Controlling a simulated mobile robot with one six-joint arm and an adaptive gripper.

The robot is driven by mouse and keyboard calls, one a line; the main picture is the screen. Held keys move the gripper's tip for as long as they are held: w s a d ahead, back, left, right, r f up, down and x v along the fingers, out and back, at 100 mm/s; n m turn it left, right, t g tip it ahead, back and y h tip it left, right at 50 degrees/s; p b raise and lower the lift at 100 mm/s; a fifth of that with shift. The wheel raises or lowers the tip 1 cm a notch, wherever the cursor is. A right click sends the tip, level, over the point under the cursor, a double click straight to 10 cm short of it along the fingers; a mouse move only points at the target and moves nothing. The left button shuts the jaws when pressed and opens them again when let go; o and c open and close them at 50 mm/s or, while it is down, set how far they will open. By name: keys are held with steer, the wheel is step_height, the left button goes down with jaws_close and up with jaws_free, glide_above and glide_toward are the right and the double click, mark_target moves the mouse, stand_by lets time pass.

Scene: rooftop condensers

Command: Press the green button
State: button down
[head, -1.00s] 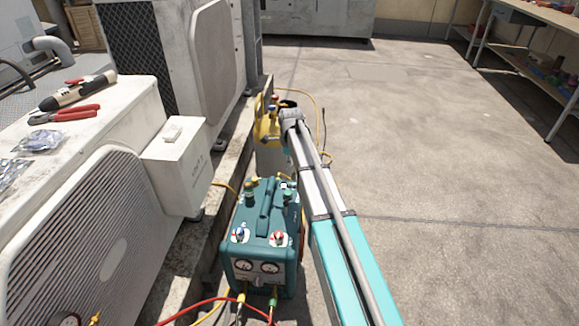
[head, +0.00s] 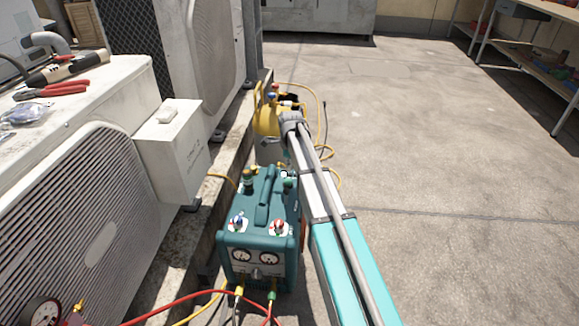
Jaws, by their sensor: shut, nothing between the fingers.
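I cannot make out a green button in the head view. A teal recovery machine (head: 263,215) stands on the floor left of my arm. It has two round gauges, a blue knob (head: 238,223) and a red knob (head: 279,227) on its front, and a dark green-topped fitting (head: 248,178) on top. My arm runs up from the bottom right to a grey joint beside the yellow cylinder, covering the machine's right side. My gripper does not show.
A yellow cylinder (head: 268,121) with a looped yellow hose stands beyond the machine. White condenser units (head: 75,220) and a white box (head: 172,155) line the left. Red and yellow hoses cross the bottom. The concrete floor (head: 440,190) at right is clear up to a workbench (head: 535,60).

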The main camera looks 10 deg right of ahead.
mark_target(289, 180)
steer(key=shift+a+f+b, duration=0.1)
steer(key=shift+f+b, duration=2.15)
steer(key=shift+f, duration=0.3)
steer(key=shift+f+b, duration=0.9)
steer(key=shift+b, duration=0.05)
steer(key=shift+r, duration=0.2)
step_height(289, 180, up, 14)
steer(key=p, duration=1.4)
steer(key=shift+d, duration=0.3)
steer(key=shift+f, duration=0.1)
